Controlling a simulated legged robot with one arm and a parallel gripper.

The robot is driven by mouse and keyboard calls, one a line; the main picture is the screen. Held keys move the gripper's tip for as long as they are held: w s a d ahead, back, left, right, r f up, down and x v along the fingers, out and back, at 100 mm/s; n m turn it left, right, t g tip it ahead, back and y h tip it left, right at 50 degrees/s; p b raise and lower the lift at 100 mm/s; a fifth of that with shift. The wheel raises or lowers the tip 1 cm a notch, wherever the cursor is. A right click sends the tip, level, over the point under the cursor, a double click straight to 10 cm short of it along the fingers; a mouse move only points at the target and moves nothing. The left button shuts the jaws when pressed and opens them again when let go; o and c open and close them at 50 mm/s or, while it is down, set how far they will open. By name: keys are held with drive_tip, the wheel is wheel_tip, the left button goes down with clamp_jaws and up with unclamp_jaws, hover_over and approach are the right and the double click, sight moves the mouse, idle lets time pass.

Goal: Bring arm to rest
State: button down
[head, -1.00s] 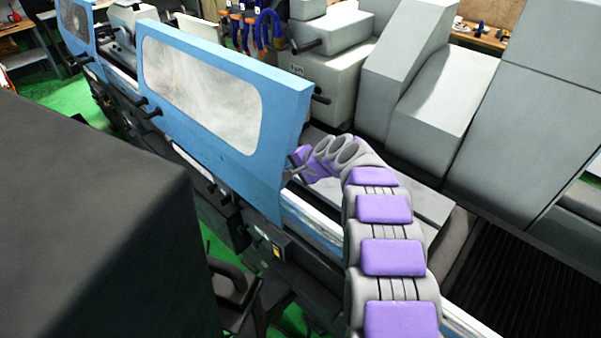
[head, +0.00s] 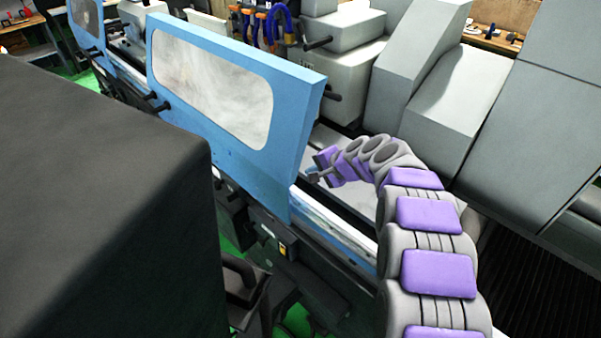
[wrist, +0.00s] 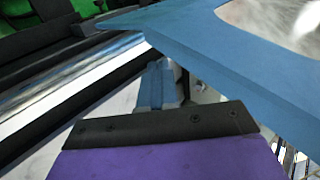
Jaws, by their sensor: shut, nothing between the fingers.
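My arm arches over from the lower right in the head view, grey with purple pads. My gripper (head: 311,175) is at its far end, just right of the blue door's lower right edge. It is shut and holds nothing. The wrist view shows the gripper's fingers (wrist: 165,82) together, close to the edge of the blue door (wrist: 190,40). That door, with a cloudy window, also stands along the front of the grinder in the head view (head: 235,150). I cannot tell whether the fingers touch the door.
The grinder's grey housings (head: 450,90) stand behind my arm. A pale machine bed (head: 350,195) lies below the gripper. A large dark block (head: 100,200) fills the left foreground. A dark ribbed surface (head: 530,270) lies at the right. Green floor shows in gaps.

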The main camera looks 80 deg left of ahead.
drive_tip(key=w+d+r+m+t+h+b, duration=0.1)
drive_tip(key=w+d+r+b, duration=0.15)
drive_tip(key=w+d, duration=0.75)
drive_tip(key=w+d+r+t+b, duration=0.1)
drive_tip(key=w+d+r, duration=0.4)
drive_tip(key=d, duration=0.8)
drive_tip(key=w+d+f+m+t+h+b, duration=0.1)
drive_tip(key=w+d, duration=0.1)
drive_tip(key=d, duration=0.8)
drive_tip(key=w+d+f+m+t+h+b, duration=0.1)
drive_tip(key=w+d, duration=0.1)
drive_tip(key=d, duration=0.8)
drive_tip(key=s+d+f+m+h+b, duration=0.1)
drive_tip(key=s+d+f, duration=0.1)
drive_tip(key=d, duration=0.7)
drive_tip(key=s+d+f+h+b, duration=0.1)
drive_tip(key=s+d, duration=0.2)
drive_tip(key=d, duration=0.6)
drive_tip(key=s+d+f+m+g+h+b, duration=0.1)
drive_tip(key=s+d+f, duration=0.5)
drive_tip(key=s+d, duration=0.8)
drive_tip(key=shift+d+f+m+h+b, duration=0.15)
drive_tip(key=shift+d+m+h+b, duration=0.45)
drive_tip(key=shift+d+h+b, duration=0.3)
drive_tip(key=shift+s, duration=0.1)
